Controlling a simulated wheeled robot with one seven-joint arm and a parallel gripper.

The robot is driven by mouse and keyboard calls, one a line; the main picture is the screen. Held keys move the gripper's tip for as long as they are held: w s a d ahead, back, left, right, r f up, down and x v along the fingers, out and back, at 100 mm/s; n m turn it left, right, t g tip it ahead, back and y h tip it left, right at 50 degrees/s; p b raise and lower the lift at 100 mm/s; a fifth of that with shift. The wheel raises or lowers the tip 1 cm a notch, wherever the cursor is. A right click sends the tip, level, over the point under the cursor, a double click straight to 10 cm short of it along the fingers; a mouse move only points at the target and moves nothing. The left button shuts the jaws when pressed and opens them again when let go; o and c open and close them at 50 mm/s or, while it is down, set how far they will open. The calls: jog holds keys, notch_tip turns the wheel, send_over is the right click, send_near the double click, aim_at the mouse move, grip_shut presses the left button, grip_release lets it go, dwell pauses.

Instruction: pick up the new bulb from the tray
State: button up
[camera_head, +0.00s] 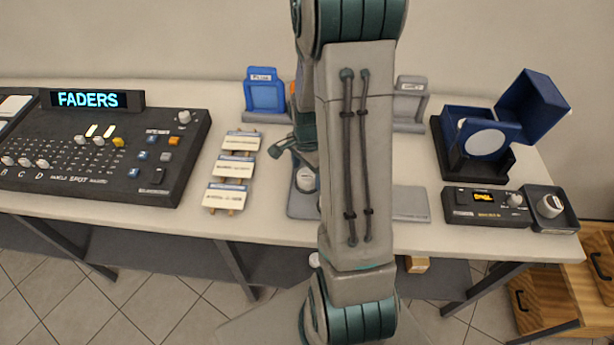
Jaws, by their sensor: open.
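My gripper (291,150) shows only in part, as dark teal pieces left of my large forearm, which hides the rest. It looks open, above the table's middle. Just below it is a small pale rounded object (305,180) on a grey flat tray or mat (411,204), whose middle is behind my arm. I cannot tell whether this object is a bulb. At the far right, a small dark tray (560,224) holds another whitish rounded piece (550,205), which may be a bulb. Nothing shows between the jaws.
A FADERS console (160,190) stands left, with several labelled pale blocks (234,167) beside it. A blue holder (265,92) and a grey holder (409,100) stand behind. An open blue box (539,105) and a small dark control unit (486,206) are right. Bare tabletop (458,238) lies near the front edge.

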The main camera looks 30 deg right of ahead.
jog(key=shift+f, duration=0.3)
jog(key=c, duration=1.1)
jog(key=shift+r, duration=0.2)
